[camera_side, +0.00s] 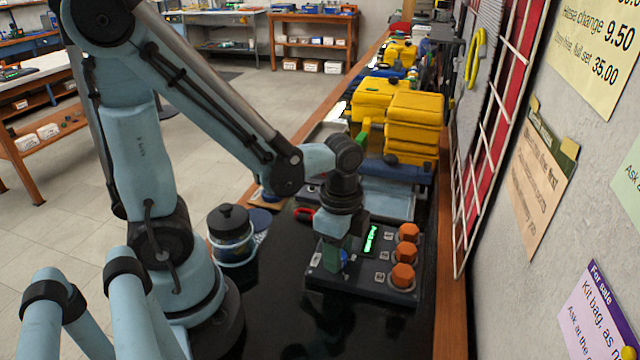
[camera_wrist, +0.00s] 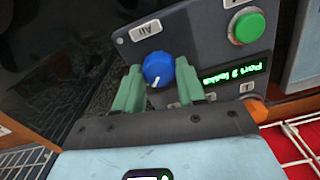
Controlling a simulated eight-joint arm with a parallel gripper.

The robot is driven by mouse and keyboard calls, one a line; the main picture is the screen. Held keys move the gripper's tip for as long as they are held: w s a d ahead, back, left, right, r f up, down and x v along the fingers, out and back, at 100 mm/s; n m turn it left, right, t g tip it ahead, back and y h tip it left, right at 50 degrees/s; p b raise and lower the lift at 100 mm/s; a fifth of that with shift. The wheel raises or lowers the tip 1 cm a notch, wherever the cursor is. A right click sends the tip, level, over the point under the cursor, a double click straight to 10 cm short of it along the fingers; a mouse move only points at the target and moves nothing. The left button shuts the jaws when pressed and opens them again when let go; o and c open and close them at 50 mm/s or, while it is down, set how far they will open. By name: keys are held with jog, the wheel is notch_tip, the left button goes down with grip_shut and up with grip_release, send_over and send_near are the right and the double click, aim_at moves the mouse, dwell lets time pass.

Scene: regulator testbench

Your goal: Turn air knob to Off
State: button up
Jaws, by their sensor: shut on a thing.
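The air knob (camera_wrist: 159,68) is a round blue knob with a white pointer line. In the wrist view its line points toward the bottom and slightly left. My gripper (camera_wrist: 160,85) is shut on the knob, one green finger on each side of it. In the side view my gripper (camera_side: 335,255) comes down from above onto the left part of the dark test panel (camera_side: 375,291), and only a bit of blue shows beside the fingers. A white label (camera_wrist: 146,30) by the knob appears upside down; it seems to read Air. I see no Off mark.
A lit green display (camera_side: 371,238) seems to read "Port 2 leaks" in the wrist view. A round green button (camera_wrist: 247,27) is near it. Three orange knobs (camera_side: 403,276) line the panel's right side. A lidded dark jar (camera_side: 230,232) stands left; yellow cases (camera_side: 413,120) stand behind.

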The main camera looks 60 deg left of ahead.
jog(key=n, duration=0.4)
jog(key=shift+n, duration=0.4)
jog(key=n, duration=0.4)
jog(key=shift+a+n, duration=0.1)
jog(key=shift+n, duration=0.2)
jog(key=n, duration=0.4)
jog(key=shift+n, duration=0.3)
jog(key=shift+a+n, duration=0.1)
jog(key=shift+n, duration=1.8)
jog(key=o, duration=1.1)
jog(key=shift+c, duration=0.2)
